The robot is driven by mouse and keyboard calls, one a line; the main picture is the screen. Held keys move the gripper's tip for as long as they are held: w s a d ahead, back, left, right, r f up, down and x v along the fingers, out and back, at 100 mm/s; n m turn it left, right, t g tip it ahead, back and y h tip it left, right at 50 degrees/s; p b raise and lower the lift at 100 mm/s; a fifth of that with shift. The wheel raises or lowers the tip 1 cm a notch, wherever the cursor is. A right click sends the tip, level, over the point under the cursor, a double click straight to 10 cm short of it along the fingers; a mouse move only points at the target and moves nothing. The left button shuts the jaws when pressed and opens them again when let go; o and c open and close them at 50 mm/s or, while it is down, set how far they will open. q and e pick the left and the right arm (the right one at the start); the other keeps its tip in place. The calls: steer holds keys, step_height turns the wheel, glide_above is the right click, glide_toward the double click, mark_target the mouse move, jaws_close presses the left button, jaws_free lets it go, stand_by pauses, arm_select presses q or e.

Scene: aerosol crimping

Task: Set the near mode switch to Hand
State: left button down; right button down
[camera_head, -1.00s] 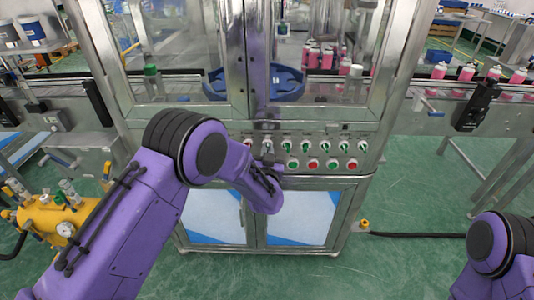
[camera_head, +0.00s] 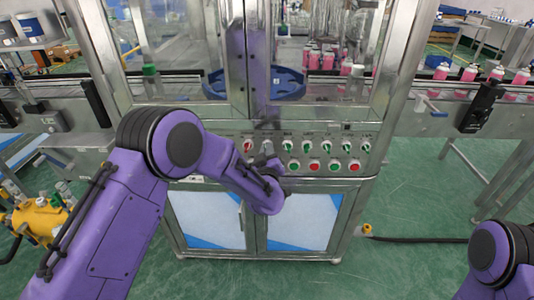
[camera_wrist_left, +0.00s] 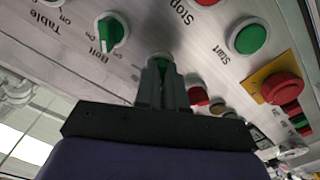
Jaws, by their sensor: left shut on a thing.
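The control panel (camera_head: 215,147) on the front of the machine carries a row of small selector switches above a row of green and red buttons. My left gripper (camera_head: 267,147) is at the upper row, near its left end. In the left wrist view, the gripper (camera_wrist_left: 162,78) is shut on a green-handled selector switch (camera_wrist_left: 162,62), mostly hidden between the fingers. Its label and pointing direction cannot be read. Beside it is the green Belt switch (camera_wrist_left: 111,32), free of the gripper. My right gripper is out of view; only part of that arm shows at lower right.
In the left wrist view, a green Start button (camera_wrist_left: 249,38) and a red mushroom button (camera_wrist_left: 281,87) on yellow lie right of the fingers. Glass doors (camera_head: 180,50) rise above the panel. Cabinet doors (camera_head: 300,220) are below. A conveyor with pink cans (camera_head: 442,71) runs to the right.

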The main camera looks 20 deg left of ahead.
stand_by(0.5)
arm_select(q)
steer(key=c, duration=1.2)
jaws_free()
steer(key=b+v, duration=0.1)
steer(key=v, duration=0.9)
steer(key=shift+s, duration=0.3)
steer(key=shift+d, duration=0.15)
